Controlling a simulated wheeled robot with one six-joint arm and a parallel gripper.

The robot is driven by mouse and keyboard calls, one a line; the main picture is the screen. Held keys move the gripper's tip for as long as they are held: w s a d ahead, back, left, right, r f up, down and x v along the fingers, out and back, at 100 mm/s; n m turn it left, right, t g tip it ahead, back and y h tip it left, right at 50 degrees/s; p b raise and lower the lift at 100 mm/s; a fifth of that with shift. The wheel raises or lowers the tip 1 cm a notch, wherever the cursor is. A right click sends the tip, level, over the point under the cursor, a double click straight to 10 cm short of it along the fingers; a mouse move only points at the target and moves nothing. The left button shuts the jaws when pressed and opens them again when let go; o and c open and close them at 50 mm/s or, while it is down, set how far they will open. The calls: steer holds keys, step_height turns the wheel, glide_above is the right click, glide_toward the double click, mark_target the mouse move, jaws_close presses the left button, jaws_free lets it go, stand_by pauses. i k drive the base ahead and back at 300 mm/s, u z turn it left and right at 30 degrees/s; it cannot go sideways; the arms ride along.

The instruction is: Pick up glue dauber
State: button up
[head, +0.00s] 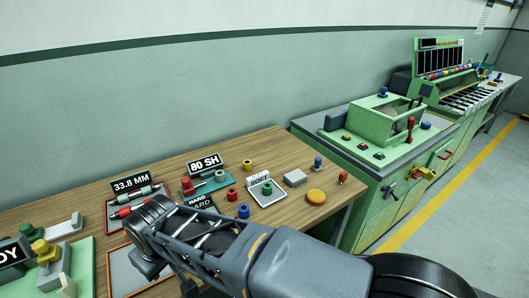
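I cannot tell for sure which thing is the glue dauber. A small upright red-topped piece (343,177) stands near the right end of the wooden bench (275,146). A blue-topped piece (318,163) stands just behind and left of it. My arm reaches across the front of the bench from the lower right, bending down at the left. My gripper's fingers do not show. The arm hides part of the bench's front.
Small red, blue and yellow rings stand among label signs. A green machine cabinet (388,185) stands right of the bench. A yellow floor line (440,207) runs beyond it.

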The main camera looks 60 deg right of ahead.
mark_target(319, 160)
steer(key=z, duration=1.45)
steer(key=k, duration=0.35)
steer(key=z, duration=1.2)
steer(key=k, duration=0.95)
steer(key=z, duration=1.05)
steer(key=i, duration=1.4)
steer(key=u, duration=1.05)
steer(key=i, duration=0.85)
steer(key=u, duration=1)
